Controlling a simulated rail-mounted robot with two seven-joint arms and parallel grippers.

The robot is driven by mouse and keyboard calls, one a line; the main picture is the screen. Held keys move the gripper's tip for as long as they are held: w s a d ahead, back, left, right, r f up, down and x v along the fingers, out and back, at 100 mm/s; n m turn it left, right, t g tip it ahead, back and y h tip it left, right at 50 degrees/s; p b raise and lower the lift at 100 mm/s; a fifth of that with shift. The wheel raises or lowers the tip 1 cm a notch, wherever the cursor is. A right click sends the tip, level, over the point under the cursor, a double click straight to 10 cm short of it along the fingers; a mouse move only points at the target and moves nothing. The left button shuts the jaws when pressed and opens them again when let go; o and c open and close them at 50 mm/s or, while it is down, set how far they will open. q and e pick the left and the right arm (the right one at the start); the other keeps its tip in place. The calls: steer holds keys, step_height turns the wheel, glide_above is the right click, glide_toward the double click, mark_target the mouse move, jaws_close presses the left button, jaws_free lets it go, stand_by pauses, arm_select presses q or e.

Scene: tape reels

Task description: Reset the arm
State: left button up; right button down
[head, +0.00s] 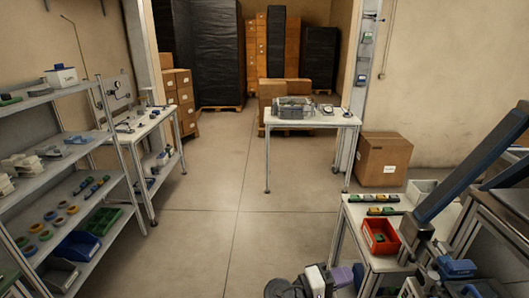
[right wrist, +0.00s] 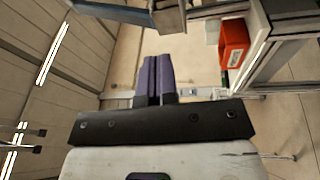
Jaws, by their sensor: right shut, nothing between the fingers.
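My right gripper (head: 347,277) is low in the head view, near the bottom edge, beside the left end of the white table on the right. In the right wrist view its two purple fingers (right wrist: 158,78) are pressed together with nothing between them. The fingers point away from the wrist and touch no object that I can see. My left gripper is not in view.
A red bin (head: 380,237) stands on the white table (head: 358,215) at right; it also shows in the wrist view (right wrist: 234,42). A shelf (head: 84,200) with reels and bins stands left. A table (head: 310,118) with a clear box stands behind. The middle floor is free.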

steer(key=s+a+f+t+y, duration=0.2)
steer(key=s+f+t+y, duration=0.1)
steer(key=s+y, duration=0.6)
steer(key=s+a+f+t+y, duration=0.2)
steer(key=s+f+t+y, duration=0.3)
steer(key=y, duration=0.6)
steer(key=s+d+f+g, duration=0.1)
steer(key=s+f+g, duration=0.1)
steer(key=s+f, duration=0.35)
steer(key=s+d+f+n+g, duration=0.1)
steer(key=s+f+g, duration=0.2)
steer(key=s, duration=0.6)
steer(key=s+d+f+g, duration=0.1)
steer(key=s+f+g, duration=0.1)
steer(key=s+f, duration=0.4)
step_height(320, 180, up, 33)
steer(key=s+p, duration=0.2)
steer(key=p, duration=2.9)
steer(key=shift+p, duration=0.4)
